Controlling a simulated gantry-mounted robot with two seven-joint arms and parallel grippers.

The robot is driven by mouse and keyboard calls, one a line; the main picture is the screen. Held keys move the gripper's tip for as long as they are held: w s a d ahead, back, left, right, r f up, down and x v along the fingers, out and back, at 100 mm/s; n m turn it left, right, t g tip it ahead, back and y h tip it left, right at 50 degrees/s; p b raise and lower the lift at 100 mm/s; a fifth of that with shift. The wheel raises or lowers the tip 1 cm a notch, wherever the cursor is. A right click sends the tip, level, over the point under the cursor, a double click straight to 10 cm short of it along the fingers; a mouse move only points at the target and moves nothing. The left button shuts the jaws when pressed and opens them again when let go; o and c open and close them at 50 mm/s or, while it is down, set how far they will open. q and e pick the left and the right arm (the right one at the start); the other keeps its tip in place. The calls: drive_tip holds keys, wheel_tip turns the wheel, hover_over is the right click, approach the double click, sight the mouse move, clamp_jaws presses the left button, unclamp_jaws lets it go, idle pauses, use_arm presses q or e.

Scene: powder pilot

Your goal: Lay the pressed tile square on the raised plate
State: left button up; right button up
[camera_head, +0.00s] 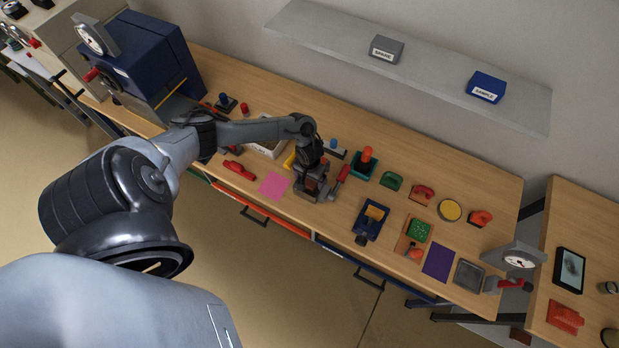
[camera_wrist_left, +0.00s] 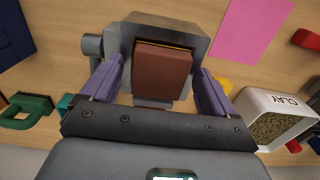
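The tile is a reddish-brown square (camera_wrist_left: 163,72) on a grey metal block (camera_wrist_left: 122,42) in the left wrist view. A thin yellow edge shows along the tile's far side. I cannot tell whether this block is the raised plate. My left gripper (camera_wrist_left: 159,80) is open, with one purple finger on each side of the tile and a visible gap at both sides. In the head view the left gripper (camera_head: 311,186) is low over the bench at the block, hiding much of it and the tile. My right gripper is not in view.
A pink sheet (camera_head: 274,185) lies left of the gripper, and a clay box (camera_wrist_left: 268,122) stands close by. A red-handled tool (camera_head: 341,178) is just right of it. A blue-and-yellow holder (camera_head: 371,217), a purple sheet (camera_head: 438,262) and a grey square plate (camera_head: 469,275) lie further right.

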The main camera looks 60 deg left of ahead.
use_arm(q)
drive_tip(key=shift+r, duration=0.1)
wheel_tip(320, 180, up, 11)
drive_tip(key=p, duration=0.2)
drive_tip(key=w+d+r+m+t+h, duration=0.15)
drive_tip(key=d+m+t, duration=0.45)
drive_tip(key=d, duration=1.4)
drive_tip(key=s+d+r+m+g+y, duration=0.1)
drive_tip(key=s+r+m+g, duration=0.1)
drive_tip(key=s+r, duration=0.8)
drive_tip(key=shift+s+d+r+m, duration=0.15)
drive_tip(key=shift+s+d+m, duration=0.25)
drive_tip(key=shift+s, duration=0.2)
